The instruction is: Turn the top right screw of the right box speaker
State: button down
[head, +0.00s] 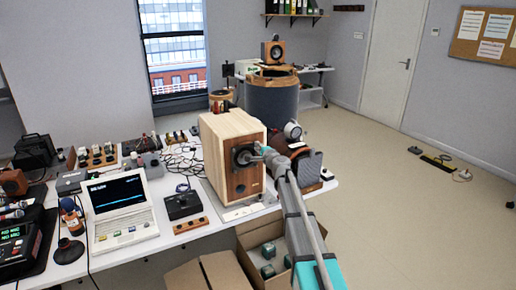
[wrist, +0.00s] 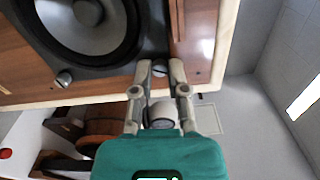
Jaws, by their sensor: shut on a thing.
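The box speaker (head: 225,143) is a pale wood cabinet with a reddish-brown front and a dark round driver (head: 245,156). It stands on the white table. In the wrist view the driver's grey cone (wrist: 85,20) and black frame fill the upper left. My gripper (head: 262,149) reaches the front at the driver's upper right. In the wrist view my gripper (wrist: 161,66) has its two fingertips either side of a silver screw (wrist: 160,69) at a corner of the frame, shut on it. Another silver screw (wrist: 63,78) shows on the frame, apart from my gripper. The fingers partly hide the held screw.
A laptop (head: 118,208), a dark box (head: 183,204) and tangled cables lie left of the speaker. A brown object and dark gear (head: 308,170) stand close on its right. An open cardboard box (head: 240,262) is below the table edge. The floor at right is mostly clear.

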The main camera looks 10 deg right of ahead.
jog(key=m, duration=1.2)
dwell(0.4)
jog(key=c, duration=0.6)
grip_release()
jog(key=shift+c, duration=0.2)
jog(key=v, duration=1.2)
